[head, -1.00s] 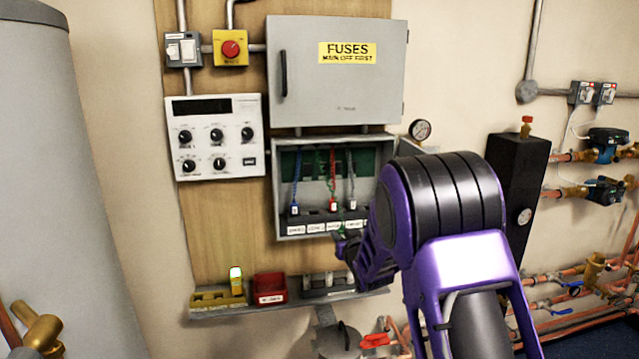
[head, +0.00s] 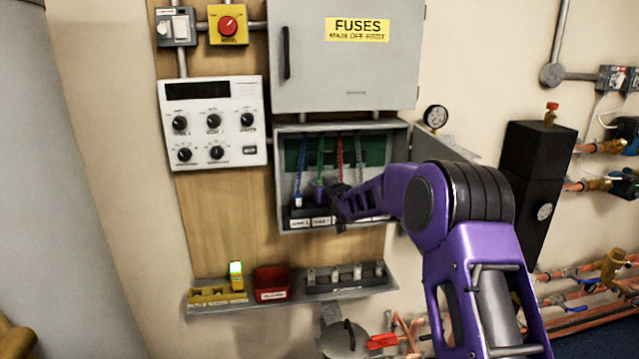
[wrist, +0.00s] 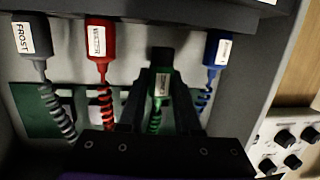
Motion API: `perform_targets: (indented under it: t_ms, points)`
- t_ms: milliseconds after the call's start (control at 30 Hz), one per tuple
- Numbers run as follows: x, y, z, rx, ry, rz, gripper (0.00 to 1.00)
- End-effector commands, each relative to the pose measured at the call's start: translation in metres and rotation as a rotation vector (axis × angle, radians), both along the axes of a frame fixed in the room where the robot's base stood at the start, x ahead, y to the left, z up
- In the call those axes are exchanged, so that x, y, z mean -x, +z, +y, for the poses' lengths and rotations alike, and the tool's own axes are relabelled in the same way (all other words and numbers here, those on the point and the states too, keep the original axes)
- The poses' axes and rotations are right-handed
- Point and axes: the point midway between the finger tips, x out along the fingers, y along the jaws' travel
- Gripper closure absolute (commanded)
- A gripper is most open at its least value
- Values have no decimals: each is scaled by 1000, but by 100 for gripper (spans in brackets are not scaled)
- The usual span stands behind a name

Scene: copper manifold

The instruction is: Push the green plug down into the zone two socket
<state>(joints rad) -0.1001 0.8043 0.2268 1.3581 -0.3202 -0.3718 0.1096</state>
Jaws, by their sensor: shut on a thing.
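The green plug (wrist: 160,84) is between the two fingers of my gripper (wrist: 160,92) in the wrist view, its label facing the camera. My gripper (head: 333,203) is shut on it at the socket row (head: 299,223) in the open box. The plug's dark end points at the dark socket strip (wrist: 125,14); I cannot tell how deep it sits. In the head view its green cord (head: 320,157) runs up second from the left. The label below it seems to be the second one, but it is too small to read surely.
The blue plug (wrist: 216,50) is close on one side of my gripper, the red plug (wrist: 100,42) on the other, with the grey FROST plug (wrist: 34,40) beyond. The box's side wall (wrist: 262,60) is near the blue plug. A shelf (head: 240,303) with a red bin (head: 272,283) lies below.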

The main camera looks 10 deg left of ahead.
Motion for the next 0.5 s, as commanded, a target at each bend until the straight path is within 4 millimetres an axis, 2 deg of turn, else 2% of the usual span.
perform_targets:
  t_ms: [167,500]
  points:
    - [0,-14,1,1,1,2,100]
    - [0,-13,0,0,0,-1,100]
